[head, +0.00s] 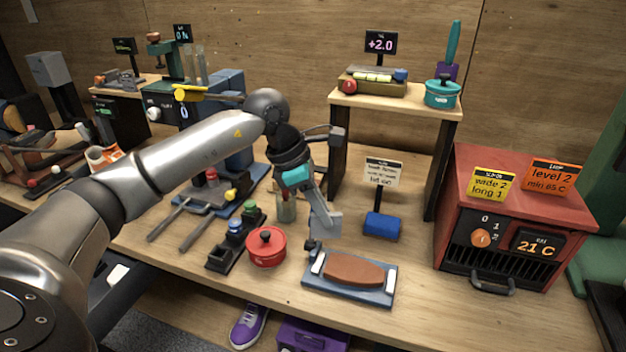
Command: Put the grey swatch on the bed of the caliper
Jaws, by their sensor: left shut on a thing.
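My left gripper (318,210) points down over the bench, left of the small sign and behind the blue tray. It is shut on a flat light grey piece (327,224), which looks like the grey swatch; its far edges are hard to make out against the fingers. The piece is held above the bench top. I cannot tell for sure which device is the caliper. A small device (115,79) with a dark green-lettered display stands on the low shelf at the far left and is too small to read. My right gripper is out of view.
A blue tray (318,283) holds a brown sole-shaped pad (352,270) at the front. A red oven (519,170) is at right. A raised shelf (420,106) stands behind.

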